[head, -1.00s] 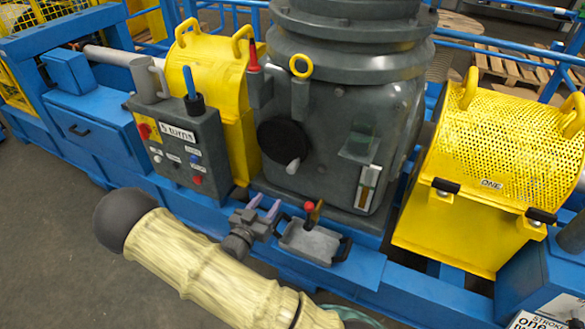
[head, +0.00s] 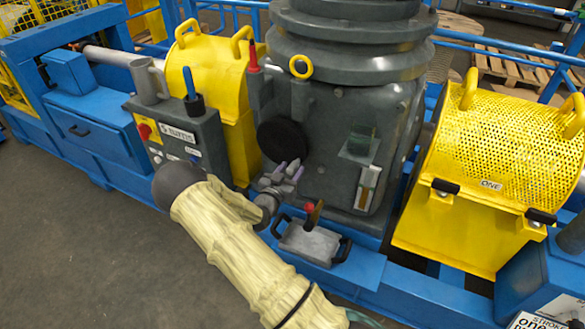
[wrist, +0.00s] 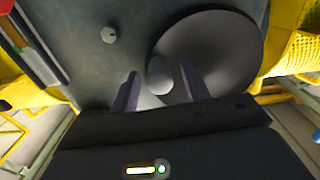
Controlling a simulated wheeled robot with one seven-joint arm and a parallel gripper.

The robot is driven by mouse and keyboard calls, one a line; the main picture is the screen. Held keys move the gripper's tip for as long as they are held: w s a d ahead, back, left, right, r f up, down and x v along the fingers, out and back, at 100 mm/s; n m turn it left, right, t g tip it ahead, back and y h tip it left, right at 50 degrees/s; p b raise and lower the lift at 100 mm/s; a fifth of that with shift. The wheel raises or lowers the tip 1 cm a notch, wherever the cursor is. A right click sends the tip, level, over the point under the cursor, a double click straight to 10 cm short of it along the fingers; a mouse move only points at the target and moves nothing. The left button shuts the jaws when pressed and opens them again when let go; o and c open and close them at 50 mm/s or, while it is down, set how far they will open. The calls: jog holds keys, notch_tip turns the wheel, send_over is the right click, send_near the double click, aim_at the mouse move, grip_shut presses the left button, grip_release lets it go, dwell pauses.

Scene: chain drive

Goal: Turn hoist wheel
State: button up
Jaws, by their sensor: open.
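The hoist wheel is a round black disc (head: 283,139) on the front of the dark grey gearbox housing. In the wrist view the wheel (wrist: 225,50) is large, and its pale knob (wrist: 159,75) stands out between my two fingertips. My gripper (head: 290,170) is at the lower edge of the wheel in the head view. The fingers are apart, one on each side of the knob in the wrist view. I cannot tell whether either finger touches it. In the head view my gripper hides the knob.
A grey tray (head: 308,245) with a red-tipped tool (head: 312,213) sits just below my gripper. The control box (head: 182,135) stands to the left. A yellow perforated guard (head: 490,140) is at the right. A blue frame runs along the front.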

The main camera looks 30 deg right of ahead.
jog(key=shift+x, duration=0.85)
grip_shut()
jog(key=shift+w, duration=0.1)
